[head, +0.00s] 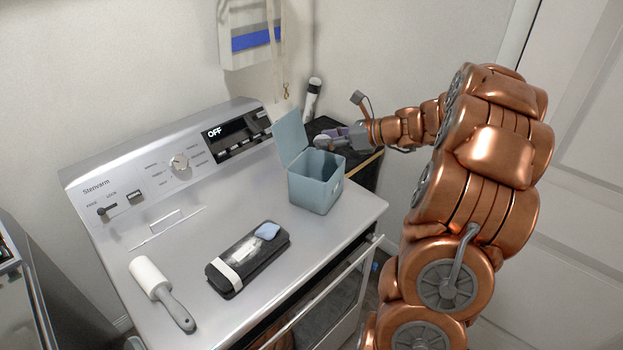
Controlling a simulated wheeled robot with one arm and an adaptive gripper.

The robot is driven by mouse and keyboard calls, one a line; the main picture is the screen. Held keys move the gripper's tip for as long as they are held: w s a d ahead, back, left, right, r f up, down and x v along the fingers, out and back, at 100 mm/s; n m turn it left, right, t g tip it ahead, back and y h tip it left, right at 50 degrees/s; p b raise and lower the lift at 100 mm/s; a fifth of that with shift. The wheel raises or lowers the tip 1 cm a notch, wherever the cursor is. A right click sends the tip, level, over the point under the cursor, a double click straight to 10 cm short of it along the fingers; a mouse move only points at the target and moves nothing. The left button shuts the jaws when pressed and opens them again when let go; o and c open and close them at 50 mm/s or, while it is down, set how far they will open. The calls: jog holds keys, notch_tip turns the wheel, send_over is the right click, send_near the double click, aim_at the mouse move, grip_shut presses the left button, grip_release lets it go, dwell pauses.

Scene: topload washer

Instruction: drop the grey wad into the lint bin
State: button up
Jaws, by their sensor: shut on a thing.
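The lint bin (317,193) is a small blue-grey box on the washer top near its back right corner. Its lid (291,137) stands up open on the left side. My gripper (327,141) comes in from the right and is at the bin's far side, near the rim. It is shut on the grey wad (321,142), a small light grey lump at the fingertips. The wad looks close above the bin's far rim; I cannot tell whether it is over the opening. The fingers are small and partly hidden.
On the washer top (190,260) lie a black case with a white band (247,260) and a lint roller (160,290). A control panel (170,160) runs along the back. A dark stand (362,170) and a white bottle (312,98) are behind the bin.

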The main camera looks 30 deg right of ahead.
jog(key=shift+f, duration=0.55)
jog(key=shift+r, duration=0.1)
jog(key=o, duration=0.8)
jog(key=v, duration=1.2)
jog(key=shift+a, duration=0.1)
